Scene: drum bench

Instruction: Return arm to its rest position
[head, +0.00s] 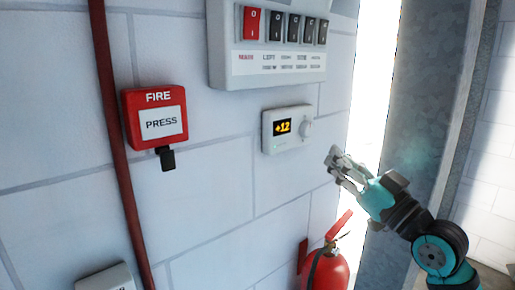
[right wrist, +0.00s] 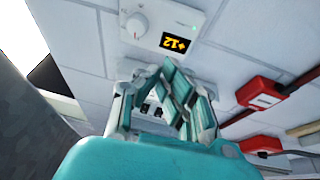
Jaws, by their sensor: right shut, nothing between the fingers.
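My right gripper (head: 343,170) is shut and empty. It is in front of the white wall, to the right of and a little below the thermostat (head: 287,141), apart from it in the head view. The thermostat's small screen reads +12, and a round knob is on its right side. In the right wrist view the thermostat (right wrist: 165,25) shows upside down beyond my gripper (right wrist: 172,75). My teal and dark right arm comes in from the lower right. My left gripper is not in view.
A switch panel (head: 270,72) with a red switch hangs above the thermostat. A red fire box (head: 158,124) and a red pipe (head: 116,150) are at the left. A fire extinguisher (head: 328,272) stands below my gripper. A grey column (head: 425,110) rises at the right.

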